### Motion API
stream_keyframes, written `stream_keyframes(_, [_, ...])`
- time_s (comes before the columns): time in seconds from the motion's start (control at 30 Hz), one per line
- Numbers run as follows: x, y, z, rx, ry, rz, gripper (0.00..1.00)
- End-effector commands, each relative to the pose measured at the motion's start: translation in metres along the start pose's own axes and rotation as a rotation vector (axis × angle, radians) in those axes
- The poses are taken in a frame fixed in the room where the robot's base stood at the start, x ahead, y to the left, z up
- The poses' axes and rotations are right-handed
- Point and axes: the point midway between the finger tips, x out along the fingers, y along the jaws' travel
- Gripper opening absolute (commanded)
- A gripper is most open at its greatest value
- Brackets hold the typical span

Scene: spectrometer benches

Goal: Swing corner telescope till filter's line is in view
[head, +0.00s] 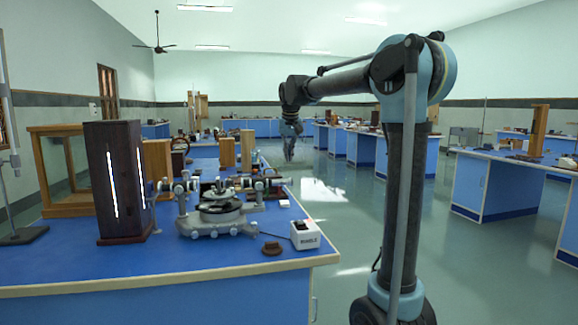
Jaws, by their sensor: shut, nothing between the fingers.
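A grey spectrometer (218,224) stands on the near blue bench, close to its right corner. It has a round dark table in the middle and horizontal tubes on both sides. The tube on its right, toward the bench corner, looks like the telescope (262,185). A tall dark box (120,205) with bright vertical slits stands to its left. I cannot make out a filter or any line in the eyepiece. My gripper (289,156) hangs shut and empty over the aisle, beyond and right of the spectrometer, touching nothing.
A small white box (305,236) with a cable sits at the bench corner, near a small brown round piece (271,249). A glass-sided wooden case (60,175) and a stand (18,236) are at left. The aisle floor (330,230) is clear; more benches stand right.

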Motion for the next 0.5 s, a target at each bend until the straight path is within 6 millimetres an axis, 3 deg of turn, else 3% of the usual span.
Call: stream_keyframes(0.5, [0.082,0.001,0.000,0.001,0.000,0.000,0.00])
